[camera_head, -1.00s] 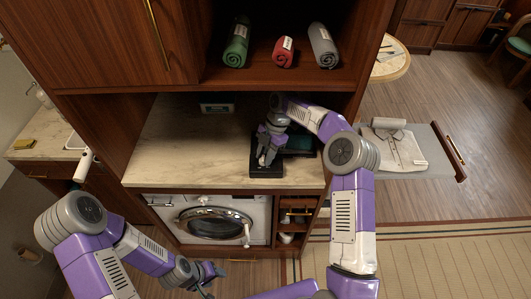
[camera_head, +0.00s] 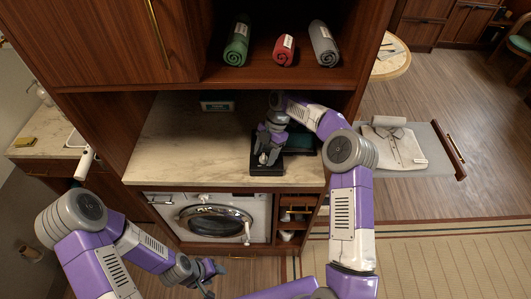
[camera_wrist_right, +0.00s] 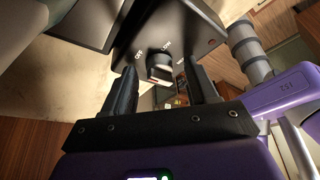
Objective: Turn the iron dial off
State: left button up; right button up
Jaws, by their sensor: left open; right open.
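In the head view, my right gripper (camera_head: 267,155) is over the black unit (camera_head: 267,170) near the counter's front edge and hides the dial. My left gripper (camera_head: 207,272) is open and empty, low in front of the washing machine.
A dark teal item (camera_head: 299,144) lies right beside the unit. The marble counter (camera_head: 185,150) is clear to the left. Rolled towels (camera_head: 237,40) sit on the shelf above. The washing machine (camera_head: 215,220) is below. A board with a folded shirt (camera_head: 393,150) extends at right.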

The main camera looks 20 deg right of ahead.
jog(key=shift+r, duration=0.1)
jog(key=v, duration=0.7)
jog(key=shift+r, duration=0.15)
jog(key=shift+d, duration=0.1)
